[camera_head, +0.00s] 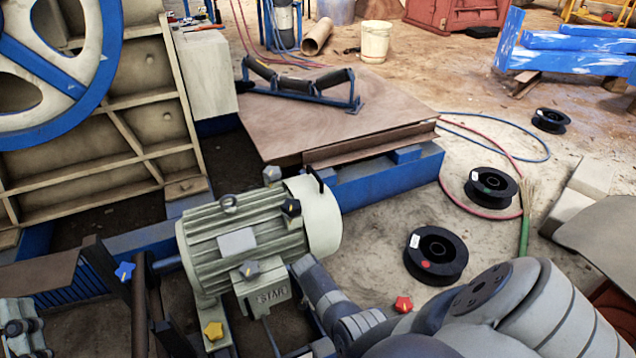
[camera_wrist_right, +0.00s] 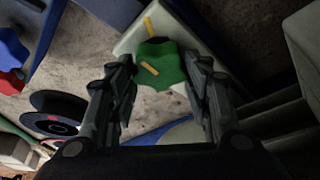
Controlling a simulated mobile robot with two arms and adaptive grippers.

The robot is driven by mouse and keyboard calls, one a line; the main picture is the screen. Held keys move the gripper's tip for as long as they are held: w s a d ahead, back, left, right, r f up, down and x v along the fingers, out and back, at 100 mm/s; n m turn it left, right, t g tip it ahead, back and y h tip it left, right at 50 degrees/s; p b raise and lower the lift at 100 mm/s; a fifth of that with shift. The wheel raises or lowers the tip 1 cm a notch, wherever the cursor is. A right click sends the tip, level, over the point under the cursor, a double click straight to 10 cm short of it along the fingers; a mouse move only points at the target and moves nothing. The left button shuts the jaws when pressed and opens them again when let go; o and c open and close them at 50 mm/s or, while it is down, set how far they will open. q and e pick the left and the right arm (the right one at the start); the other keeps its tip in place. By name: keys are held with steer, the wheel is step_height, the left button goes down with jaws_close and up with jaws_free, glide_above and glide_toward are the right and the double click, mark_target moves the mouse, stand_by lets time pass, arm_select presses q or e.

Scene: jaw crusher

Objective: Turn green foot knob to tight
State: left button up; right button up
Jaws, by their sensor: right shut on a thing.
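The green foot knob (camera_wrist_right: 172,57) shows in the right wrist view, on a pale foot plate (camera_wrist_right: 130,42). A yellow bar on its face lies at a slant. A yellow mark (camera_wrist_right: 149,27) shows on the plate just beyond the knob. My right gripper (camera_wrist_right: 160,76) has a finger on each side of the knob and is shut on it. In the head view the green knob is hidden, and my right arm reaches in from the bottom right to the near foot of the pale green motor (camera_head: 205,255).
In the head view, a yellow knob (camera_head: 213,331), a blue knob (camera_head: 124,271), a red knob (camera_head: 403,304) and dark knobs (camera_head: 291,208) stand on or around the motor. Black spools (camera_head: 436,256) and hoses lie on the ground to the right. The flywheel (camera_head: 60,70) is at left.

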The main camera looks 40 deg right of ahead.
steer(key=o, duration=1.1)
steer(key=shift+c, duration=0.2)
steer(key=v, duration=0.7)
steer(key=shift+r, duration=0.25)
